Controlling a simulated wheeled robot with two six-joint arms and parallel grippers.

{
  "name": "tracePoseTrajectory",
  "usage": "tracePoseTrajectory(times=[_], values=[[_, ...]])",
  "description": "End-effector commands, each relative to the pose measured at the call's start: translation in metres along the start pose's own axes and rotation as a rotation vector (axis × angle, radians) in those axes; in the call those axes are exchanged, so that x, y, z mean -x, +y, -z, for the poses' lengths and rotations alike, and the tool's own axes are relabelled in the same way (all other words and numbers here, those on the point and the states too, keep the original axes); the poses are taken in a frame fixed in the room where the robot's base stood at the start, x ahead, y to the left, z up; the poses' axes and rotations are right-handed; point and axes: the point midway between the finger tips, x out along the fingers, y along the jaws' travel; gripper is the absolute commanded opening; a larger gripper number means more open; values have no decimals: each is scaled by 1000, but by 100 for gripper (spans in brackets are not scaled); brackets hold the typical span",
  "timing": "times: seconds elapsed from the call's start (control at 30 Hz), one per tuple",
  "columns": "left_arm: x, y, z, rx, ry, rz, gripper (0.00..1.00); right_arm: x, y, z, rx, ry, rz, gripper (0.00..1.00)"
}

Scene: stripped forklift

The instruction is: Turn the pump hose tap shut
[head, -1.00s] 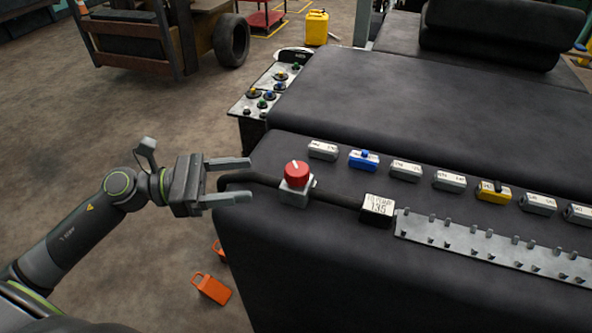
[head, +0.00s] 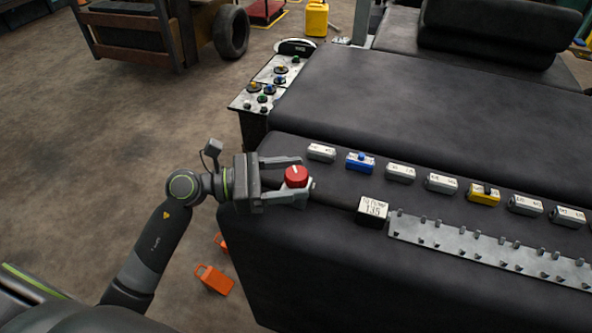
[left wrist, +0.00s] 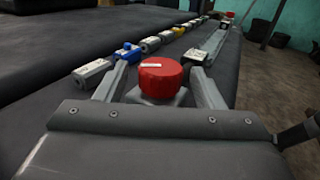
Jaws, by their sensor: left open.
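The tap is a red round knob (head: 296,177) with a white mark on top, on a grey block at the near left corner of the dark padded bench. The knob also shows in the left wrist view (left wrist: 161,78), its white mark lying roughly crosswise there. My left gripper (head: 291,177) is open, with one finger on the far side of the knob and one on the near side. In the left wrist view the fingers (left wrist: 163,84) stand left and right of the knob, apparently with gaps. The black hose is mostly hidden behind the gripper. My right gripper is not in view.
A labelled block (head: 373,208) and a metal peg strip (head: 470,247) lie right of the tap. Several small valve blocks, one blue (head: 360,162) and one yellow (head: 484,195), line the bench behind. A button panel (head: 262,92) stands beyond. Orange tags (head: 213,279) hang low beside the bench.

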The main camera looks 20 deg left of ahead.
Motion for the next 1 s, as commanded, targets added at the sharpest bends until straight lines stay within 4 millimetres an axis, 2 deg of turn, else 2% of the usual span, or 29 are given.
tracePoseTrajectory(times=[0.2, 0.53, 0.87, 1.0], values=[[-11, 0, -1, 0, -1, 1, 62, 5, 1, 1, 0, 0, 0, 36], [-12, 0, 0, -1, 0, 1, 61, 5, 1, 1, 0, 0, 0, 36], [-12, 0, 0, 0, 0, 1, 18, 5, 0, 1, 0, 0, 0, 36], [-12, 0, 0, -1, 0, 5, 18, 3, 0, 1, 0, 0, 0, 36]])
